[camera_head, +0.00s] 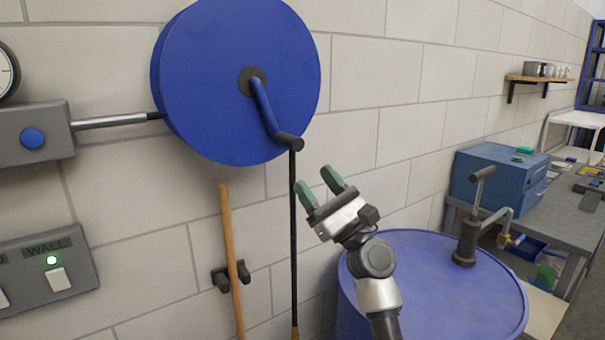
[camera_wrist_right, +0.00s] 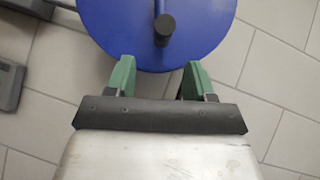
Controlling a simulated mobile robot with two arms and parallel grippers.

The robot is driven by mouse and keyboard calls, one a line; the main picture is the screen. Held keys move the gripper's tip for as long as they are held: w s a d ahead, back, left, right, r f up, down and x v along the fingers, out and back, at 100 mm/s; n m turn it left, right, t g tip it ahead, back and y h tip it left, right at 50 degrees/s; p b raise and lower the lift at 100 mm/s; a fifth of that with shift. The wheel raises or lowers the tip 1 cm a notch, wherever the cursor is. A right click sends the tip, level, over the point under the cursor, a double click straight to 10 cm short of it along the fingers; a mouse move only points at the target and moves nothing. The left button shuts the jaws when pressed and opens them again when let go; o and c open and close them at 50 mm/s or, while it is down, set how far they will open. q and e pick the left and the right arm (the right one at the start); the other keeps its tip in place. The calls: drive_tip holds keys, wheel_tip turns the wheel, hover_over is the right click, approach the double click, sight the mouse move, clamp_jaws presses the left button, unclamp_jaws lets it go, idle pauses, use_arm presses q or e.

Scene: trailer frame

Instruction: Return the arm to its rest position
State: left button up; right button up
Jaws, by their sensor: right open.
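My right gripper (camera_head: 320,187) is raised in front of the wall, with its green fingers spread and nothing between them. In the right wrist view the open fingers (camera_wrist_right: 155,80) point toward the blue reel (camera_wrist_right: 205,25) and its dark crank knob (camera_wrist_right: 164,25). In the head view the blue reel (camera_head: 205,80) is on the wall up and left of the gripper. Its crank handle (camera_head: 268,118) ends just above the gripper and appears apart from it. My left gripper is not in view.
A blue drum (camera_head: 450,285) with a hand pump (camera_head: 468,235) stands below right, partly behind my right arm. A wooden handle (camera_head: 231,260) hangs in a wall clip. A switch panel (camera_head: 45,285) is at left. A blue toolbox (camera_head: 495,180) sits on a workbench at right.

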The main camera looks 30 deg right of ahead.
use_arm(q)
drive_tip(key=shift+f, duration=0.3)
use_arm(e)
drive_tip(key=shift+s+d+f, duration=0.1)
drive_tip(key=shift+s+f, duration=0.35)
